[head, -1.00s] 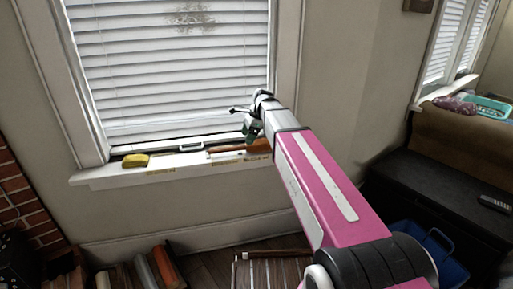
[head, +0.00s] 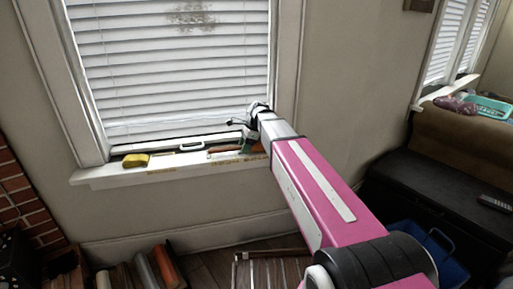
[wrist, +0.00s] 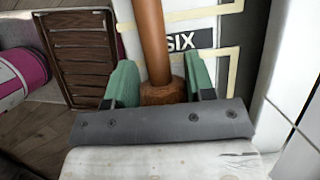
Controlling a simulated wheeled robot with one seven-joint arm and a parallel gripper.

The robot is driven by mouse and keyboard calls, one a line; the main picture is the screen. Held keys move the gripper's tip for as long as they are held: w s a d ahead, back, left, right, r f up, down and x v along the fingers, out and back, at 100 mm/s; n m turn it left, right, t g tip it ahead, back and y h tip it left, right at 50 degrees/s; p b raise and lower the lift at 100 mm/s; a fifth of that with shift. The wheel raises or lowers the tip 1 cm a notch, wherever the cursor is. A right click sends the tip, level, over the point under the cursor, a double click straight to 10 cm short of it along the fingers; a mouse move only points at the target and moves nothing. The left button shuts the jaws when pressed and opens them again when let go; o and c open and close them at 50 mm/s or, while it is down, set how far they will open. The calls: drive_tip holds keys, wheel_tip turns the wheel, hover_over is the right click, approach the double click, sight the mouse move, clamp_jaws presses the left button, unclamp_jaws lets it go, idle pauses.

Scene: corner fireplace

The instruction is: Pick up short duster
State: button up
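The short duster has a brown wooden handle (wrist: 151,40), a dark grey riveted band (wrist: 155,122) and a worn whitish end that fills the bottom of the wrist view. In the head view, its handle (head: 224,149) lies along the white window sill, with the rest partly hidden by my arm. My gripper (wrist: 163,82) has a green finger on each side of the handle's thick neck, just beyond the band. In the head view, my gripper (head: 250,141) is low at the sill's right part.
A yellow sponge-like block (head: 135,160) lies at the left of the sill (head: 110,174). The window blinds (head: 170,70) stand close behind. A brown slatted item (wrist: 80,58) lies below. A dark chest (head: 430,200) stands at the right.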

sight(241, 146)
drive_tip(key=shift+r, duration=0.1)
idle(0.3)
drive_tip(key=shift+r, duration=0.5)
wheel_tip(241, 146, up, 3)
drive_tip(key=shift+s+r, duration=0.15)
drive_tip(key=s+a+r, duration=0.6)
drive_tip(key=s, duration=0.3)
drive_tip(key=shift+a+r, duration=0.3)
drive_tip(key=shift+a, duration=0.1)
drive_tip(key=shift+s, duration=0.1)
